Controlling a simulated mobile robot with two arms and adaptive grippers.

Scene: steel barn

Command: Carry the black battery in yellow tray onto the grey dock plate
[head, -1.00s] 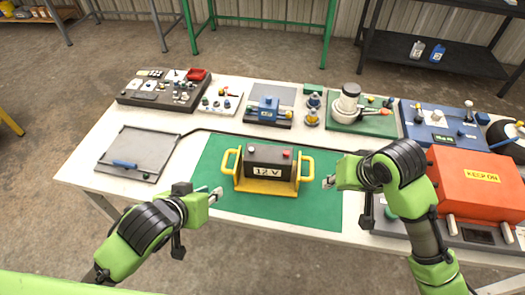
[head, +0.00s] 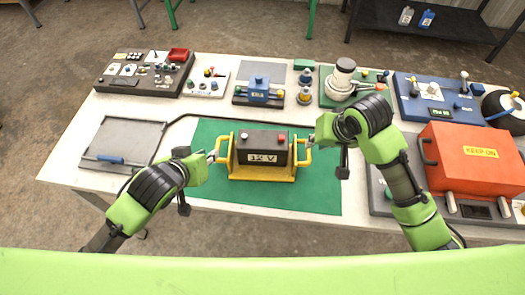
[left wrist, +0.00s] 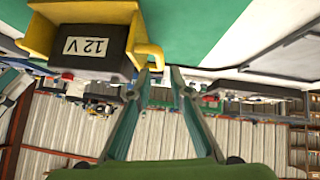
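The black battery (head: 262,146) sits in its yellow tray (head: 262,173) on the green mat. The tray has a raised handle at each side. The battery and tray also show upper left in the left wrist view, with the battery (left wrist: 98,48) labelled 12 V. The grey dock plate (head: 122,137) lies flat at the table's left, with a blue bar at its front edge. My left gripper (head: 213,157) is at the left handle; in the left wrist view its fingers (left wrist: 162,75) are apart, the handle close to their tips. My right gripper (head: 312,139) is beside the right handle; its fingers are too small to read.
The green mat (head: 315,197) has bare room around the tray. A dark cable runs behind it from the plate. An orange case (head: 462,165) stands at right. Control panels, a blue device (head: 259,90) and a white-domed unit (head: 343,75) line the back.

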